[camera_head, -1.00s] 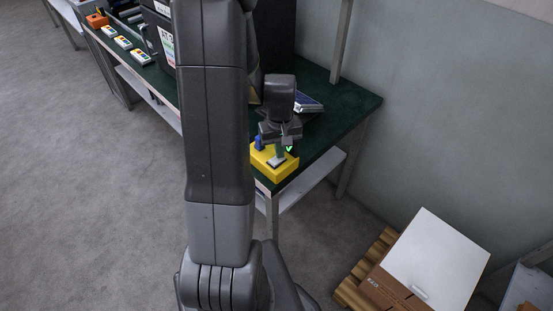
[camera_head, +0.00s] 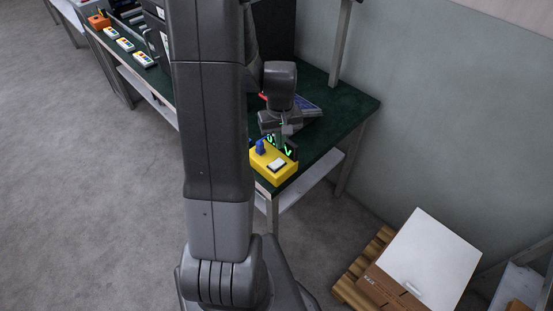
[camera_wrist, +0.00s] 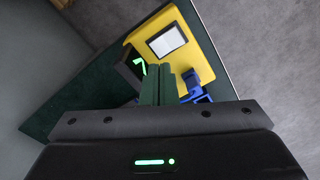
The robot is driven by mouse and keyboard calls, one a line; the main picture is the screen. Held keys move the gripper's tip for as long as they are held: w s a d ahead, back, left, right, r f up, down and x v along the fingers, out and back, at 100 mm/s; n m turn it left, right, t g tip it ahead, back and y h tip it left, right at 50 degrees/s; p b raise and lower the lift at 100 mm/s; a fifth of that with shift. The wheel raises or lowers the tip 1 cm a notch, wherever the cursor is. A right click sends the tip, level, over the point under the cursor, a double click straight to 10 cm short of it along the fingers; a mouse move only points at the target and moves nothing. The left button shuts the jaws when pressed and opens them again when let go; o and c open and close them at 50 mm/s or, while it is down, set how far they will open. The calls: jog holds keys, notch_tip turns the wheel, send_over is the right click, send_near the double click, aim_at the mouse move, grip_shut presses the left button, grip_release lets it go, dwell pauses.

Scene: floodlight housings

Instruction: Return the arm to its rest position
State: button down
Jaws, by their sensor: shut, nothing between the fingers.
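My gripper (camera_head: 279,138) is over the near right corner of the green-topped bench (camera_head: 350,103). It is just behind the yellow box (camera_head: 272,163) and looks apart from it. In the wrist view my gripper's fingers (camera_wrist: 158,78) are together and hold nothing. The yellow box (camera_wrist: 195,32) lies beyond the fingertips there, with a white rectangular plate (camera_wrist: 166,40) and a blue part (camera_wrist: 195,88) on it. A black display with a green mark (camera_wrist: 137,68) stands beside it. My arm hides part of the bench in the head view.
A dark tall unit and a blue-screened device (camera_head: 306,105) stand behind my gripper on the bench. Several small white boxes (camera_head: 125,45) line the bench's far left. A carton with a white panel (camera_head: 427,262) rests on a wooden pallet (camera_head: 357,276) at lower right. Open floor lies left.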

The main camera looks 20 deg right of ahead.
aim_at(280, 161)
jog(key=shift+r, duration=0.2)
notch_tip(280, 161, down, 7)
jog(key=b, duration=0.5)
jog(key=shift+r, duration=0.1)
dwell(0.4)
jog(key=shift+r, duration=0.1)
